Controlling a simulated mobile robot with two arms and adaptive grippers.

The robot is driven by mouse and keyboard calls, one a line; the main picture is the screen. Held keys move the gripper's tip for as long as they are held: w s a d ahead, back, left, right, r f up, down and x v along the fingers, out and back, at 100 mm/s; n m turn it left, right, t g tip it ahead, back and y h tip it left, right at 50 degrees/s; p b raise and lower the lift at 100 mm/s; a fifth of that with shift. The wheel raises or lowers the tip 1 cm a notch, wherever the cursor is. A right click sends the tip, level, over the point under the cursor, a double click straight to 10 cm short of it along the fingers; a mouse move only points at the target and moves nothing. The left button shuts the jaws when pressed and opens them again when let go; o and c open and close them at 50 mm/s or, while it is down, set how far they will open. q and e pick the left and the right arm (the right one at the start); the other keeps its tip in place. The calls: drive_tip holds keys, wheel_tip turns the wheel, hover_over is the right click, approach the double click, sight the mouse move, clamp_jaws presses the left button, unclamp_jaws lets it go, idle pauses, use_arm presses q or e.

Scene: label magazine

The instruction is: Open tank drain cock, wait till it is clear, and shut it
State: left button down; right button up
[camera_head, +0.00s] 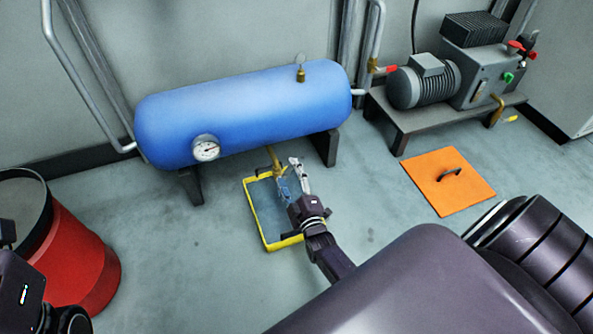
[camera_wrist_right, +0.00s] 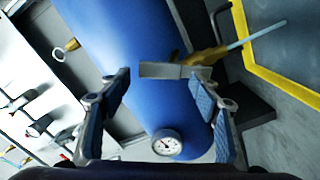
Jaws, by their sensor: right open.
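The blue tank (camera_head: 245,108) lies along the wall, with a brass drain cock (camera_head: 274,158) under its belly. In the right wrist view the cock (camera_wrist_right: 203,58) has a flat grey lever (camera_wrist_right: 170,70) lying beside its brass body. A pale blue streak (camera_wrist_right: 256,35), which looks like running liquid, leaves it towards the yellow-rimmed tray (camera_head: 256,219). My right gripper (camera_head: 291,178) is at the cock. In its wrist view the fingers (camera_wrist_right: 168,108) are open, with the lever ahead of and between them, apparently untouched. Part of my left arm shows at lower left; its fingers are not clear.
A round gauge (camera_head: 205,148) sits on the tank front, and a brass valve (camera_head: 300,73) on top. A red drum (camera_head: 77,262) stands at left. An orange plate (camera_head: 440,190) lies on the floor at right, below a motor on a bench (camera_head: 405,124).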

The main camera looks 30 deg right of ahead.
drive_tip(key=v, duration=0.9)
drive_tip(key=shift+s+a, duration=0.15)
drive_tip(key=shift+s, duration=0.1)
